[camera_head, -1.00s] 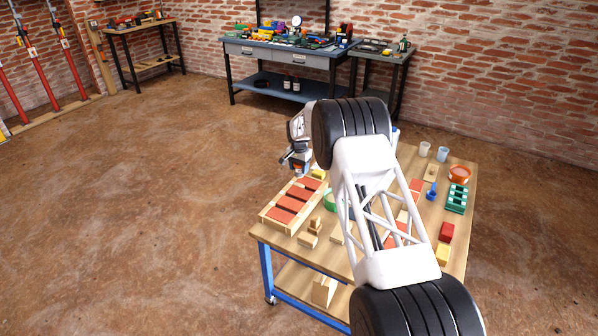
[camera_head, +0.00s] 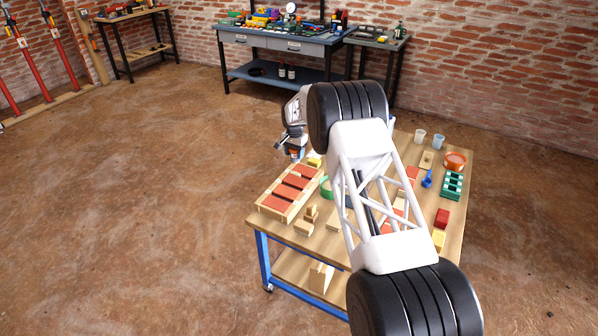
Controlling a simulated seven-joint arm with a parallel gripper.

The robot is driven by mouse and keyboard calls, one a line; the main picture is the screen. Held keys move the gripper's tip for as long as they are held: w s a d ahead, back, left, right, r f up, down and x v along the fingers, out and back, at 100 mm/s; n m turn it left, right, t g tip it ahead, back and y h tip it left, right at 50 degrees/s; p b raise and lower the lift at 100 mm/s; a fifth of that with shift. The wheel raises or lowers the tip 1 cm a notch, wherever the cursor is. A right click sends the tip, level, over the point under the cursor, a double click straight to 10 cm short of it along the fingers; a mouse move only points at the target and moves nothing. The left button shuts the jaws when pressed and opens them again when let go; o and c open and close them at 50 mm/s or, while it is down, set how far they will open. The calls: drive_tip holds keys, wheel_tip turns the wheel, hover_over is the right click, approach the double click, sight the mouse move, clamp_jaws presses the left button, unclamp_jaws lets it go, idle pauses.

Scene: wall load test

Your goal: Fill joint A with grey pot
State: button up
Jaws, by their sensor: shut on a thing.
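My gripper (camera_head: 294,153) hangs over the far left edge of the wooden table, beyond the far end of a wooden frame (camera_head: 273,213). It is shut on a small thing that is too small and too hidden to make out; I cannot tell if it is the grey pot. The frame holds several red bricks (camera_head: 275,203) in a row with gaps between them. Which gap is joint A cannot be read from here. A pale grey cup (camera_head: 420,136) stands at the table's far side. My arm hides the middle of the table.
A light blue cup (camera_head: 438,142), an orange bowl (camera_head: 455,160), a green rack (camera_head: 452,186) and a blue scoop (camera_head: 427,179) are on the right side. Wooden blocks (camera_head: 304,228) lie near the front. A green ring-shaped thing (camera_head: 325,188) is partly hidden. The floor at left is clear.

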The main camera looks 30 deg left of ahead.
idle(0.3)
drive_tip(key=shift+w+d+r, duration=0.1)
drive_tip(key=shift+d, duration=2.65)
drive_tip(key=shift+f, duration=0.2)
drive_tip(key=shift+f, duration=2.8)
drive_tip(key=shift+s+f, duration=0.2)
drive_tip(key=shift+f, duration=0.45)
drive_tip(key=shift+r, duration=0.15)
wheel_tip(320, 180, up, 7)
idle(0.4)
